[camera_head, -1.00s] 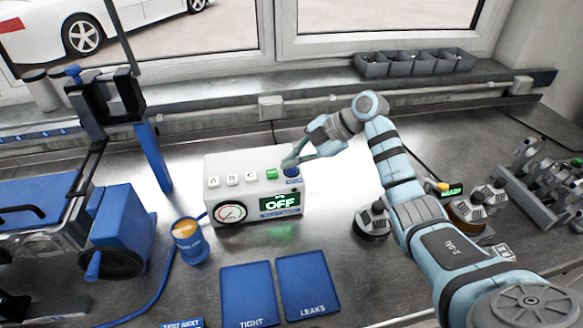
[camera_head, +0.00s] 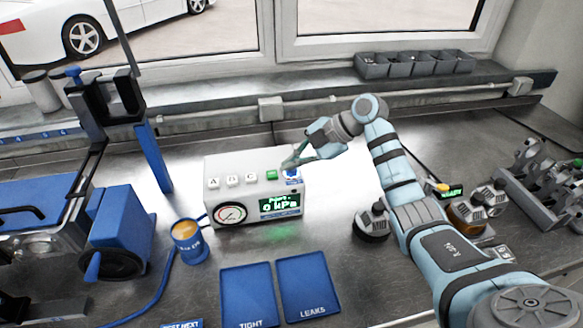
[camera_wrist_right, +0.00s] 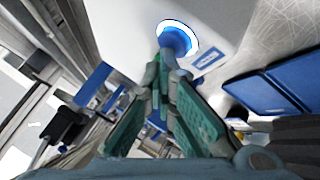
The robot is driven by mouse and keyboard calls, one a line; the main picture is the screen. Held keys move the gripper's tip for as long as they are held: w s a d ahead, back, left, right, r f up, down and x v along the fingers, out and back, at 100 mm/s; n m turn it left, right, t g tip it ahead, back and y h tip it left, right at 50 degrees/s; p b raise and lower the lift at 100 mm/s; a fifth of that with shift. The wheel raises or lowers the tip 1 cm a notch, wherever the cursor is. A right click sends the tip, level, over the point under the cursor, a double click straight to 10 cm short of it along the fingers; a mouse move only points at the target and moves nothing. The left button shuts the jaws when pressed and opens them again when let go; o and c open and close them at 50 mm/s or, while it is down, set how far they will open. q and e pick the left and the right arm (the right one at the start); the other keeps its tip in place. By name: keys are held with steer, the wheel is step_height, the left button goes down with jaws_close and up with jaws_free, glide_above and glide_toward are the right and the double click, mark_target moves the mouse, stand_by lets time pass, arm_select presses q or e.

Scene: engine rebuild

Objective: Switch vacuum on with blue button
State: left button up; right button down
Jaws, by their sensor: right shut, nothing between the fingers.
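The white vacuum box (camera_head: 222,191) stands on the steel bench, with A, B and C buttons, a green button (camera_head: 271,174), a round gauge (camera_head: 230,213) and a green-lit display (camera_head: 280,203) reading about 0 kPa. The blue button (camera_head: 292,174) is at the top right corner of the box. In the wrist view the blue button (camera_wrist_right: 174,40) has a bright white ring around it. My right gripper (camera_head: 288,165) is shut and empty, its tips at the blue button; it also shows in the wrist view (camera_wrist_right: 165,58). Whether the tips touch cannot be told. My left gripper is not in view.
A cup (camera_head: 188,241) stands left of the box. Blue TIGHT (camera_head: 247,293) and LEAKS (camera_head: 307,284) mats lie in front. Blue machinery (camera_head: 122,222) fills the left. A dark knobbed device (camera_head: 372,222) and metal parts stand to the right. Grey bins (camera_head: 412,64) line the sill.

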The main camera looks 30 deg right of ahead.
mark_target(292, 172)
steer(key=shift+r+p, duration=0.5)
steer(key=shift+r, duration=0.3)
step_height(292, 172, up, 5)
steer(key=p, duration=0.4)
steer(key=shift+f, duration=0.1)
